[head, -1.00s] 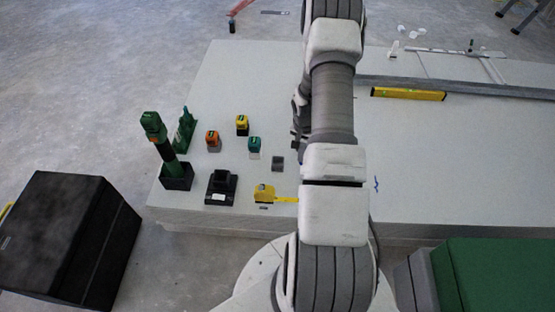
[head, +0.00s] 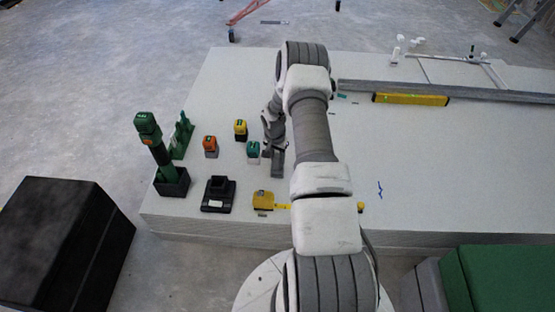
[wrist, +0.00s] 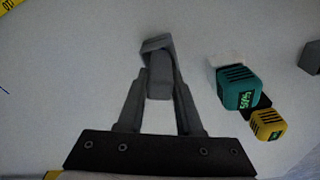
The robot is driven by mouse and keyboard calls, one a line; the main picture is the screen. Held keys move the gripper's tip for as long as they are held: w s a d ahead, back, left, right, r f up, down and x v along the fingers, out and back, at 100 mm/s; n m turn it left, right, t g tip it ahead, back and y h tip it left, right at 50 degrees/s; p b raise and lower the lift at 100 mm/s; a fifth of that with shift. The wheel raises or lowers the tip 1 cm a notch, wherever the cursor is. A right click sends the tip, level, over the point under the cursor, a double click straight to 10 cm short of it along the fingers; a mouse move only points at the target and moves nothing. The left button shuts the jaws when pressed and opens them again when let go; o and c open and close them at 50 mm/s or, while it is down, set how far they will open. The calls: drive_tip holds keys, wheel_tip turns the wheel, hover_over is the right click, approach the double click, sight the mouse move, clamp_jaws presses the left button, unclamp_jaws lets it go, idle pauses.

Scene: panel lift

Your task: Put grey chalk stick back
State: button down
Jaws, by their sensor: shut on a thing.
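My gripper (wrist: 160,84) points down at the table in the wrist view, its fingers closed on a small grey piece (wrist: 159,74), which looks like the grey chalk stick. A darker grey, box-like holder (wrist: 156,44) shows right at the fingertips. I cannot tell whether the piece is inside the holder or only against it. In the head view my gripper (head: 274,151) is low over the table, right of the teal-topped block, at the small dark grey block (head: 277,169). The chalk stick itself cannot be made out there.
The teal block (head: 253,149), orange block (head: 210,145) and yellow block (head: 240,128) stand left of my gripper. A yellow tape measure (head: 263,199), black dock (head: 218,193) and green tool (head: 158,150) are nearer or further left. A yellow level (head: 410,99) lies right. The table's right-middle is mostly clear.

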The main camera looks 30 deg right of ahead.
drive_tip(key=shift+f, duration=0.2)
drive_tip(key=c, duration=0.6)
unclamp_jaws()
drive_tip(key=shift+r, duration=0.1)
